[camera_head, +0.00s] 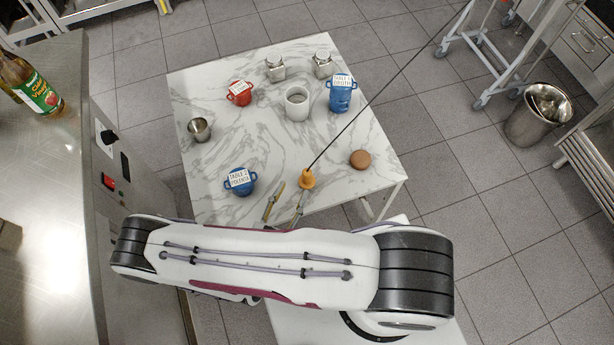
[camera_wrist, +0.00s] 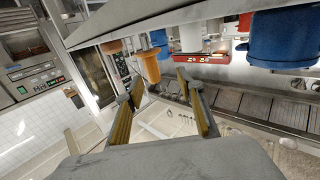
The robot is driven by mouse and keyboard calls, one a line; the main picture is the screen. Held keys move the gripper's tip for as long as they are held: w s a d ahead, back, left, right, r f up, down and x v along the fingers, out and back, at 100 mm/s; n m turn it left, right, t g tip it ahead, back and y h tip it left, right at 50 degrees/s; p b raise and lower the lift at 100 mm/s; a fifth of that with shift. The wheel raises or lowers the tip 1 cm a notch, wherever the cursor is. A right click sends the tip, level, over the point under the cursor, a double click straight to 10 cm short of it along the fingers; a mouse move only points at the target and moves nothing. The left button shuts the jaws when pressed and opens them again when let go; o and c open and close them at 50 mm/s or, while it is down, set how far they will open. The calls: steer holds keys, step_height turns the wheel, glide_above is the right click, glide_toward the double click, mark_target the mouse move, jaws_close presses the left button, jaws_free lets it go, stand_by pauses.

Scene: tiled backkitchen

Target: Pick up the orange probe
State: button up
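The orange probe (camera_head: 307,179) is near the front edge of the marble-topped table (camera_head: 350,205). A long thin dark rod runs from its orange part to the upper right of the head view. My gripper (camera_head: 290,192) is open and empty at the table's front edge, just left of and nearer than the probe. In the wrist view the orange probe (camera_wrist: 150,66) shows just beyond the fingertips of my gripper (camera_wrist: 160,83), nearer the left one. I see no clear contact with it.
A brown round thing (camera_head: 360,159) lies right of the probe. A blue pot (camera_head: 240,181) stands to the left, a white mug (camera_head: 297,103) behind. A red pot (camera_head: 240,92), a tall blue pot (camera_head: 341,97), a metal cup (camera_head: 199,130) and two jars stand farther off. The table's middle is clear.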

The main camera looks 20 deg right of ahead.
mark_target(305, 180)
steer(key=shift+s+d+t, duration=0.2)
steer(key=shift+s+t, duration=0.1)
steer(key=shift+s, duration=0.15)
steer(key=shift+x, duration=1.3)
steer(key=shift+d, duration=0.1)
steer(key=shift+s+d+x, duration=0.1)
steer(key=shift+d+x, duration=0.05)
steer(key=shift+x, duration=0.65)
steer(key=shift+s+d+x, duration=0.15)
steer(key=shift+x, duration=1.6)
jaws_close()
